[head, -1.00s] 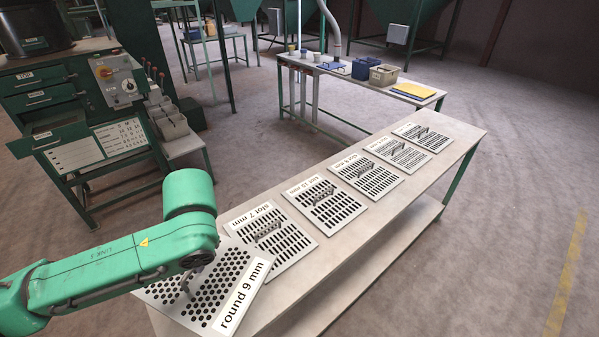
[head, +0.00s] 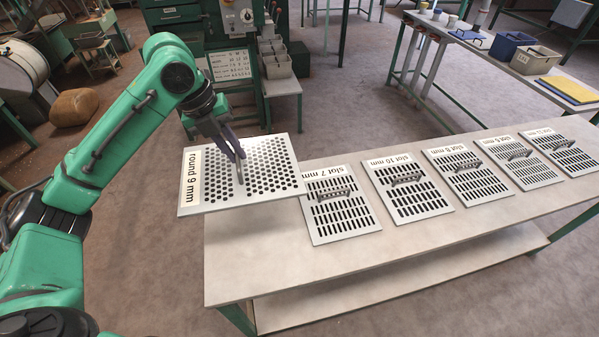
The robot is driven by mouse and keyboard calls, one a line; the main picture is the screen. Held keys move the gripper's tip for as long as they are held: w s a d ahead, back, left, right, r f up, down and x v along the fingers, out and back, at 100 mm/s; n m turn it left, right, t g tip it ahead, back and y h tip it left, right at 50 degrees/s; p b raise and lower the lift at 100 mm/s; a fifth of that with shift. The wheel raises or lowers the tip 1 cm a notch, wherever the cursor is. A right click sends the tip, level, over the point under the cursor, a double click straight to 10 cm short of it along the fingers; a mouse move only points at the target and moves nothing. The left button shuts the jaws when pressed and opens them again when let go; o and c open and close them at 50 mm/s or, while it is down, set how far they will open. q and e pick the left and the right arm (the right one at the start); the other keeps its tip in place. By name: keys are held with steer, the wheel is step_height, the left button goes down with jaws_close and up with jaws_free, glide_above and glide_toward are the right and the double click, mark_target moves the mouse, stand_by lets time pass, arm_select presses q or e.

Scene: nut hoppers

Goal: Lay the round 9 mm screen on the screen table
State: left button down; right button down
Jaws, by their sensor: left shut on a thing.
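The round 9 mm screen (head: 272,192) is a light metal plate with round holes and a white label at its left end. My left gripper (head: 238,168) is shut on its handle, with the fingers pointing down. The plate hangs at the left end of the long table (head: 262,270), partly past the table's left edge, and looks raised above the top. Its right corner comes close to the slot 7 mm screen (head: 340,222) in the picture. The handle is mostly hidden by the fingers. My right gripper is not in view.
More slot screens (head: 408,205) lie in a row to the right on the table. Its front left top is bare. A cabinet with a control box (head: 236,16) and grey bins (head: 276,62) stands behind. A second table (head: 480,42) with boxes is at the back right.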

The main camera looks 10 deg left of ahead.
mark_target(220, 174)
arm_select(q)
steer(key=shift+s+f, duration=0.1)
steer(key=shift+f, duration=0.1)
step_height(220, 174, down, 20)
steer(key=shift+r+p, duration=0.15)
steer(key=shift+p, duration=0.25)
steer(key=c, duration=0.9)
jaws_free()
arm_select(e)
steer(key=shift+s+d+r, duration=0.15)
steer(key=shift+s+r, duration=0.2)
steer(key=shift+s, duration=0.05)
arm_select(q)
steer(key=shift+r, duration=0.15)
steer(key=v, duration=1.2)
steer(key=shift+b, duration=0.35)
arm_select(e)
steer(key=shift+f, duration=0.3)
